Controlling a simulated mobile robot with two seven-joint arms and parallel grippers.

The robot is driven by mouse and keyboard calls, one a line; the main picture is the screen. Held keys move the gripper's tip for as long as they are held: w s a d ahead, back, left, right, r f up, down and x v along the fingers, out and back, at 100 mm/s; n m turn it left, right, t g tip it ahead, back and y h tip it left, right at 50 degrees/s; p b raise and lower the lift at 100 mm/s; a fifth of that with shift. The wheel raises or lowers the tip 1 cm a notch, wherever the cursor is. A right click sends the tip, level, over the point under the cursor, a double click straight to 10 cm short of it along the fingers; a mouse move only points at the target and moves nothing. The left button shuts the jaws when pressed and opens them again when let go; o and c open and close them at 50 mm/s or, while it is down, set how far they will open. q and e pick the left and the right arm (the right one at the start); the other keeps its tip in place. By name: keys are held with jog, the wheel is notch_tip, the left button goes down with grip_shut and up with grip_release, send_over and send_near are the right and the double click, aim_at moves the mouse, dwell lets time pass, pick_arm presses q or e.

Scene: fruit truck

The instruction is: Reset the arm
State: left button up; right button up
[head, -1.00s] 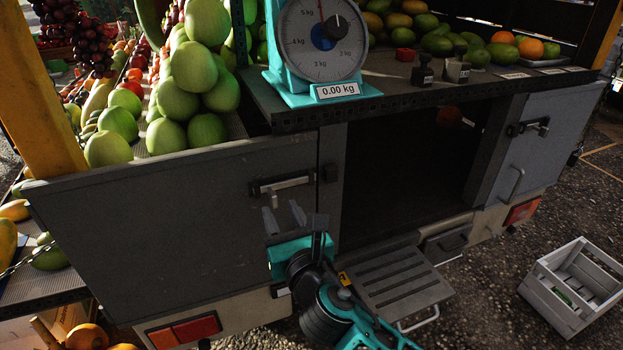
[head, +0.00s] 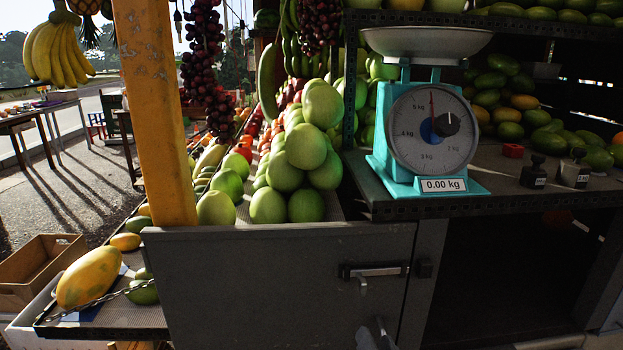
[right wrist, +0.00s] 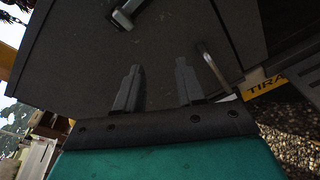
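My right gripper (right wrist: 158,70) shows in the right wrist view with its two grey fingers apart and nothing between them. In front of it is the truck's grey door panel, with a latch handle at the top of that view. In the head view only the tips of the right gripper (head: 376,335) show at the bottom edge, in front of the grey panel (head: 270,285) and below its latch handle (head: 375,271). The rest of the right arm is out of frame. My left gripper is in neither view.
A teal scale (head: 428,130) reading 0.00 kg stands on the dark shelf. Green fruits (head: 300,165) are piled beside a yellow post (head: 155,115). An open compartment (head: 500,270) lies right of the panel. A wooden crate (head: 38,265) stands at the left.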

jog(key=s+d+f+m+g, duration=0.2)
jog(key=s+f+m, duration=0.5)
jog(key=m, duration=0.7)
jog(key=s+d+f+m+g, duration=0.3)
jog(key=s+f+m, duration=0.5)
jog(key=m, duration=0.6)
jog(key=shift+d+f+y, duration=0.2)
jog(key=shift+f+y, duration=0.2)
jog(key=shift+f, duration=0.55)
jog(key=shift+c, duration=0.3)
